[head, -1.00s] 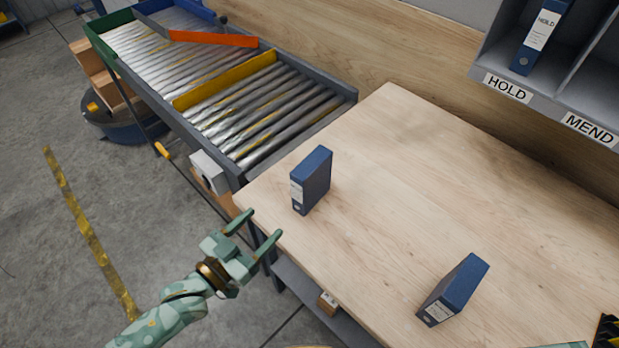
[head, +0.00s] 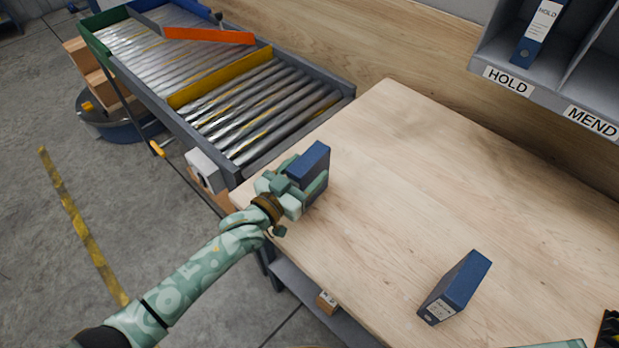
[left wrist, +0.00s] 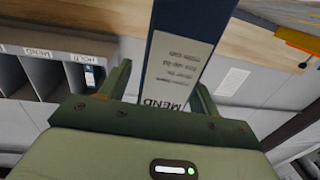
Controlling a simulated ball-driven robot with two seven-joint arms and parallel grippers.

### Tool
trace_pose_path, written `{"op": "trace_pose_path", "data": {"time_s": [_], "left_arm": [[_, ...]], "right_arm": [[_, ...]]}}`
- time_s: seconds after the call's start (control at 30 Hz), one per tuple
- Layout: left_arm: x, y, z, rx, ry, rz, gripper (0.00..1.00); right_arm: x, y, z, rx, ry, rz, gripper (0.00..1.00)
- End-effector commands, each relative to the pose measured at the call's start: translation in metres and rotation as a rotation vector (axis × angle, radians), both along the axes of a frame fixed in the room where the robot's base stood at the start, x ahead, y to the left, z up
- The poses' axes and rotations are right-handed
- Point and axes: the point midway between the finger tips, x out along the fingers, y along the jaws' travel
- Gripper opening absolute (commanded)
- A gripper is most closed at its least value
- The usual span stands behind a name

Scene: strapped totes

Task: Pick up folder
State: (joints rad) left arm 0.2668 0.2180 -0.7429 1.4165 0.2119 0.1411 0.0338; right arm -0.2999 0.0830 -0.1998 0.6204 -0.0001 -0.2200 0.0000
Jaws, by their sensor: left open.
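A blue folder (head: 313,163) stands upright on the wooden table near its left corner. My left gripper (head: 308,182) is at this folder, with its fingers on either side of it. In the left wrist view the folder's spine (left wrist: 178,70) carries a white label reading MEND and lies between the two open fingers (left wrist: 160,85). Contact with the fingers cannot be told. A second blue folder (head: 455,288) stands on the table at the lower right. My right gripper is not clearly seen.
The wooden table (head: 400,180) is clear between the folders. A roller conveyor (head: 270,105) adjoins its left end. A grey shelf (head: 550,92) at the upper right has slots labelled HOLD and MEND, with a blue binder (head: 538,35) in the HOLD slot.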

Motion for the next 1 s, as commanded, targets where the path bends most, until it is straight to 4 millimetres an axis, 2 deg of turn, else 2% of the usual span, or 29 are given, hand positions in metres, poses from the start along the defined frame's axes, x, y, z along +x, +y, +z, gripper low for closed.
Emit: {"op": "trace_pose_path", "data": {"time_s": [0.23,0.43,0.67,0.77,1.0], "left_arm": [[0.002,-0.002,0.0,0.0,0.0,0.0,0.62],[0.002,-0.002,0.0,0.0,0.0,0.0,0.07],[0.002,-0.002,0.001,-0.001,-0.001,0.0,0.07],[0.002,-0.002,0.008,0.0,-0.001,0.0,0.07],[0.002,-0.002,0.061,-0.002,-0.006,0.0,0.07]], "right_arm": [[0.0,0.001,0.0,0.001,-0.001,-0.001,0.36],[0.0,0.004,0.0,0.006,0.0,-0.002,0.36],[0.0,0.005,0.0,0.006,0.0,-0.003,0.36],[0.001,0.004,0.003,0.006,-0.001,-0.003,0.36],[0.003,0.004,0.021,0.006,-0.008,-0.001,0.36]]}}
